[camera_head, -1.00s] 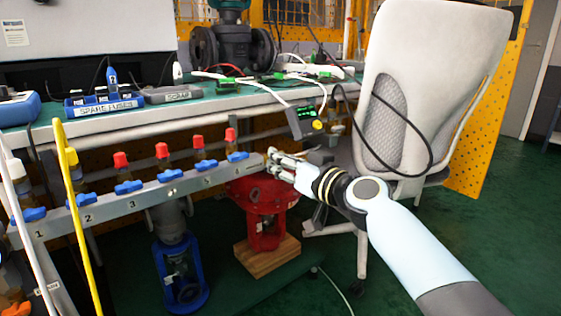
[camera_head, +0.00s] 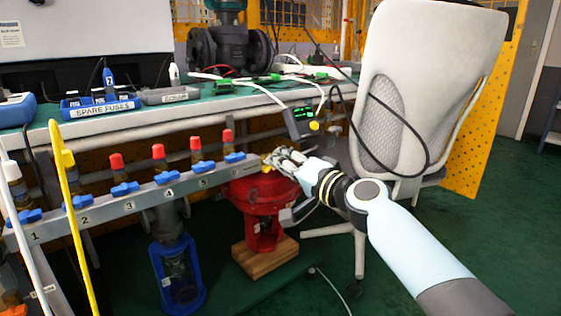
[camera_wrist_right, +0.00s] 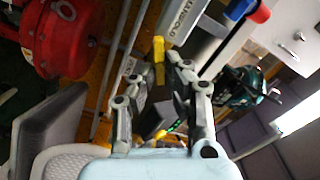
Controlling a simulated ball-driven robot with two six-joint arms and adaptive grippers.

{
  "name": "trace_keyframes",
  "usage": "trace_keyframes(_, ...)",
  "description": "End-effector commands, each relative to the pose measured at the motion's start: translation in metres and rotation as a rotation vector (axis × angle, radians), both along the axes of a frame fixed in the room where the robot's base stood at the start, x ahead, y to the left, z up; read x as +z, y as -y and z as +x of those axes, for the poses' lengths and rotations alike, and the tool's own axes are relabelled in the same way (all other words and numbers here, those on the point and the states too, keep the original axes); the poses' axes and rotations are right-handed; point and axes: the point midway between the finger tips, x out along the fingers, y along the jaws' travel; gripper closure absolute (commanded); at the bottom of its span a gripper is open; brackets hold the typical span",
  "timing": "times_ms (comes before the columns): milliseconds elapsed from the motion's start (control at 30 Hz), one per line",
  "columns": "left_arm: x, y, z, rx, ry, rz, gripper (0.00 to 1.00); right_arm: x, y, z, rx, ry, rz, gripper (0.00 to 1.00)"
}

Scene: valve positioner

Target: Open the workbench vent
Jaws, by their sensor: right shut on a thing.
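The grey manifold rail (camera_head: 147,189) carries a row of numbered valves with blue handles, such as the rightmost handle (camera_head: 235,157). A small yellow piece (camera_head: 267,169) shows at the rail's right end, probably the vent lever. My right gripper (camera_head: 272,163) is at that end, shut on the yellow piece. In the right wrist view the yellow piece (camera_wrist_right: 158,50) stands between the fingertips (camera_wrist_right: 160,62), beside the rail's lettered face (camera_wrist_right: 183,16). The fingers partly cover the piece in the head view. My left gripper is not in view.
A red actuator (camera_head: 262,195) on a wooden block is below the rail's end. A grey chair (camera_head: 430,75) stands to the right of my gripper. A yellow hose (camera_head: 72,220) and a white hose cross the rail at left. The bench (camera_head: 190,108) is behind.

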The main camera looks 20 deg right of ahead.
Motion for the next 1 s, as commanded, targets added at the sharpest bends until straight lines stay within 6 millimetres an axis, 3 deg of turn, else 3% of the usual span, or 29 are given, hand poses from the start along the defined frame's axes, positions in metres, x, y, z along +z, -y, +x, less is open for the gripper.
trace_keyframes(500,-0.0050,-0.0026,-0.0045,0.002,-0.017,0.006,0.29,-0.0049,0.0021,0.0004,-0.003,-0.135,0.368,1.00)
trace_keyframes(1000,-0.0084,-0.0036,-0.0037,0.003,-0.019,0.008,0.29,-0.0069,0.0021,0.0002,-0.003,-0.174,0.473,1.00)
